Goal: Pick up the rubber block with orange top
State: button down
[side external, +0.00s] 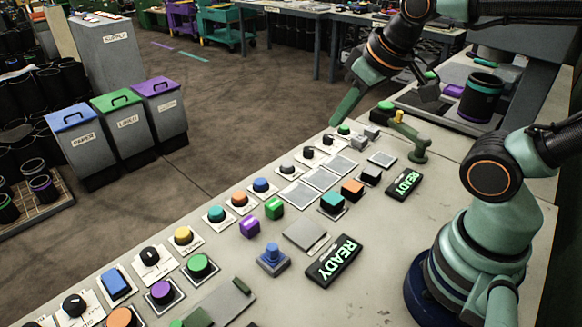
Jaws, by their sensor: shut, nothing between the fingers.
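The rubber block with orange top (352,187) is a small dark block on the grey bench panel, right of the middle of the side external view. It sits between a teal-topped block (332,200) and a black block (371,175). My gripper (338,120) is at the top of the view, up and to the left of the orange-topped block and apart from it. Its green fingers point down and left, shut and empty. Nothing visibly hides the top of the block.
Several round buttons and knobs line the panel's left side, including an orange button (239,199). Purple (250,226) and green (274,208) blocks stand nearby. A green clamp-like fixture (409,136) rises behind the block. READY signs (334,260) lie in front and right.

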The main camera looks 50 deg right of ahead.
dwell(0.3)
jog(key=shift+c, duration=0.8)
grip_release()
